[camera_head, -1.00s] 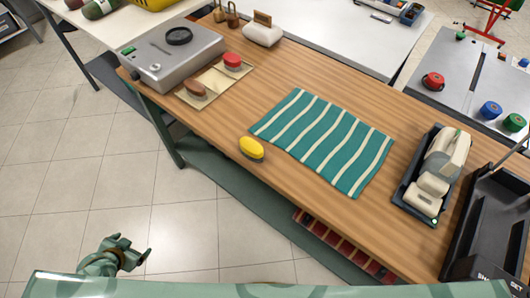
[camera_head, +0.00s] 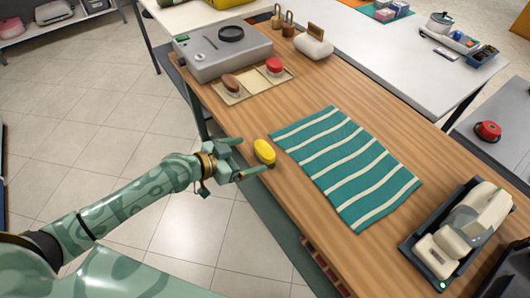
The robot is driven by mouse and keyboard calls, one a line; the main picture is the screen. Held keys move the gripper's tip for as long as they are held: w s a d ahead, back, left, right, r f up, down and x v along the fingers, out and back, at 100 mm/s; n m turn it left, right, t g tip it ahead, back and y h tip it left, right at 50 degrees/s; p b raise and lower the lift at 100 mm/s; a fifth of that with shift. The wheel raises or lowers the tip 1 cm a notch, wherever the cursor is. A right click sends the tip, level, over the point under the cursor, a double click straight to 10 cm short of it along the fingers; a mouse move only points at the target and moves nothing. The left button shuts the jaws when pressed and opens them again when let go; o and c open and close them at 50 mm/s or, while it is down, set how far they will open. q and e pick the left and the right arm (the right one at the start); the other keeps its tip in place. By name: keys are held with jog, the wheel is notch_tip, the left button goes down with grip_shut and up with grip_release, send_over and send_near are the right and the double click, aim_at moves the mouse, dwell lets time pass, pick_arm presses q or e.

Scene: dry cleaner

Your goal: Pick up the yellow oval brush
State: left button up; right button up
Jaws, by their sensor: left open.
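The yellow oval brush (camera_head: 264,151) lies on the wooden table (camera_head: 300,100) close to its front left edge, beside the striped cloth. My left gripper (camera_head: 254,157) reaches in from the left with its fingers spread open and empty. Its fingertips are just left of the brush, one toward its far end and one toward its near end. I cannot tell whether they touch it. My right gripper is out of view.
A green and white striped cloth (camera_head: 350,170) lies right of the brush. A tan mat (camera_head: 236,98) holds a brown brush (camera_head: 231,83) and a red brush (camera_head: 274,66). A grey machine (camera_head: 200,65) stands at the far left. A beige device in a black tray (camera_head: 462,232) stands at right.

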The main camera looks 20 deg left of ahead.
aim_at(258, 154)
pick_arm(q)
jog(key=shift+w+d+f, duration=0.3)
jog(key=shift+w+f, duration=0.3)
jog(key=shift+b+x, duration=0.4)
jog(key=shift+x, duration=0.85)
jog(key=shift+w+d+f, duration=0.65)
jog(key=shift+w+d, duration=0.05)
jog(key=shift+d, duration=0.15)
jog(key=shift+w+d, duration=0.2)
jog(key=shift+d, duration=0.05)
jog(key=shift+a+r, duration=0.15)
jog(key=shift+a, duration=0.05)
jog(key=c, duration=1.1)
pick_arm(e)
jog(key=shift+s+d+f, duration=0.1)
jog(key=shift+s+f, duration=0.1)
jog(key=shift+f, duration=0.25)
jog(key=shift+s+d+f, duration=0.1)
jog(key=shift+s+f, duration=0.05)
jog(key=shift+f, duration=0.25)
